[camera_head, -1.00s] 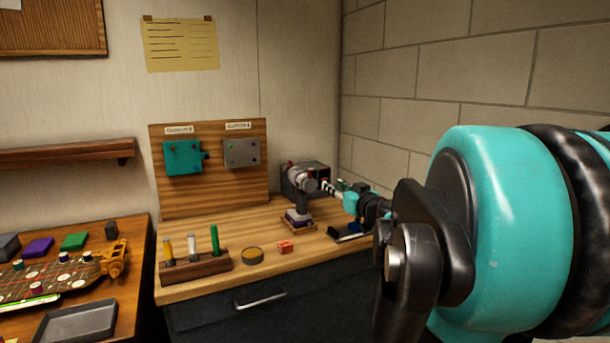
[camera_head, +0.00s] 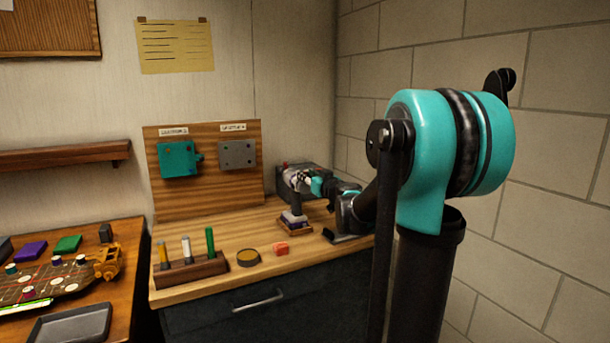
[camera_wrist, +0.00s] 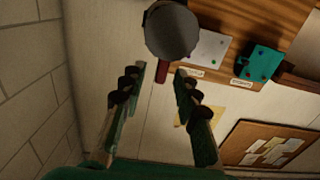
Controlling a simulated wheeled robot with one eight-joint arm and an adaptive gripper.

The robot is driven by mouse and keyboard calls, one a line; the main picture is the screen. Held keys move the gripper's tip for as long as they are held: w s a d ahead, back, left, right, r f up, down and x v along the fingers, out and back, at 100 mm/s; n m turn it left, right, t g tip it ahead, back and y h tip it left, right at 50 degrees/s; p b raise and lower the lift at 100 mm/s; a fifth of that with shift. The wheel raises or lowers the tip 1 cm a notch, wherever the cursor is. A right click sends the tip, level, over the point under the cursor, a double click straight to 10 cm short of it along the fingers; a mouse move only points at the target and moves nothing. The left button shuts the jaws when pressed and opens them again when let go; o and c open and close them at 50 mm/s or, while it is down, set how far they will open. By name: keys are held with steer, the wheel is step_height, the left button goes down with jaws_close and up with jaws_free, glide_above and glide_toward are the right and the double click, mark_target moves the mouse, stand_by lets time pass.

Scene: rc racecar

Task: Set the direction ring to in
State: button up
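A small device with a grey round body (camera_wrist: 172,30) and a dark red lever-like part (camera_wrist: 162,69) shows at the top of the wrist view.
A dark box (camera_head: 318,208) stands behind the device. A rack (camera_head: 190,274) with upright tools, a round tin (camera_head: 247,258) and a red block (camera_head: 281,249) are on the bench front. A panel (camera_head: 205,204) stands behind. A block wall (camera_head: 460,62) is on the right.

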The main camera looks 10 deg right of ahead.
steer(key=shift+x, duration=0.85)
jaws_close()
